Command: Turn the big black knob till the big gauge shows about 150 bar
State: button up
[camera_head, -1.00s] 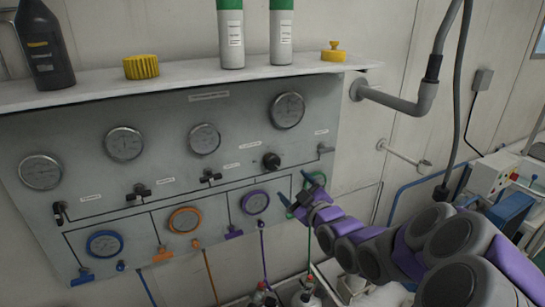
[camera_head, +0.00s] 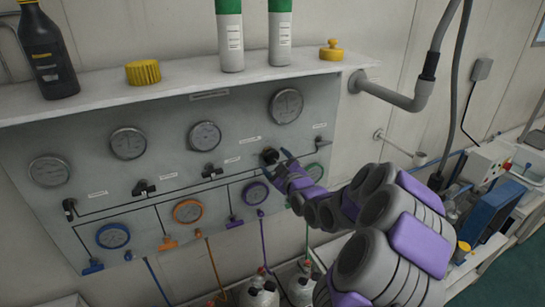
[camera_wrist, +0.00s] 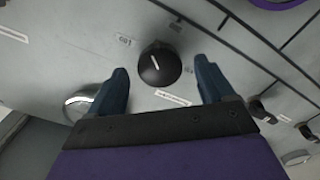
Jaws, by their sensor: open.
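The big black knob (camera_head: 270,157) is on the grey panel (camera_head: 165,165), below the upper-right gauge. In the wrist view the knob (camera_wrist: 159,64) shows a white pointer line and lies between and just beyond my fingertips. My gripper (camera_head: 279,163) is open at the knob, one finger on each side, with gaps between fingers and knob in the wrist view (camera_wrist: 161,74).
Small black valve handles (camera_head: 144,187) and several other gauges share the panel. A white shelf (camera_head: 190,88) above carries a dark bottle (camera_head: 47,50), green-topped cylinders and yellow caps. A grey pipe (camera_head: 395,97) sticks out to the right. A metallic round part (camera_wrist: 80,103) is near the left finger.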

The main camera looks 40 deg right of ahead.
aim_at(273, 158)
jog(key=shift+x, duration=1.6)
jog(key=c, duration=1)
jog(key=shift+m, duration=0.6)
jog(key=o, duration=1)
jog(key=shift+s, duration=0.1)
